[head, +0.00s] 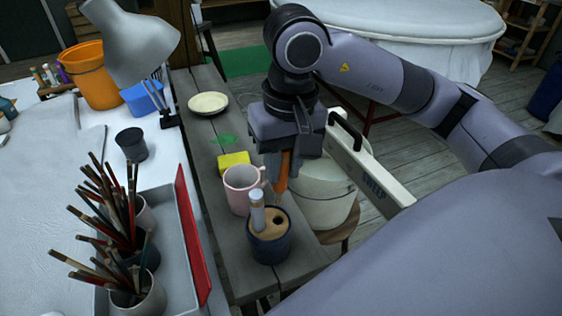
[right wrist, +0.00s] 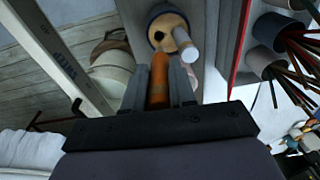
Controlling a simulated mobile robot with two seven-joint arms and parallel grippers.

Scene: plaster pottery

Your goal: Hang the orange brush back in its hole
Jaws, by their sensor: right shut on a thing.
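The orange brush (head: 281,175) is held upright between the fingers of my right gripper (head: 284,163), its orange end pointing down. In the right wrist view the brush (right wrist: 159,80) lies between the two grey fingers (right wrist: 159,92). The holder is a dark blue pot (head: 270,250) with a round wooden top, standing on the grey bench. A white-handled brush (head: 257,212) stands in one of its holes. Another hole is empty and also shows in the right wrist view (right wrist: 158,36). The gripper is above and beyond the pot, with the brush apart from it. My left gripper is out of view.
A pink mug (head: 239,193) stands just behind the pot, with a yellow block (head: 233,161) beyond it. A red-edged tray (head: 190,240) with several brush cups is to the left. A white bucket (head: 320,190) on a stool and a long "SWEEP" board (head: 365,172) are to the right.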

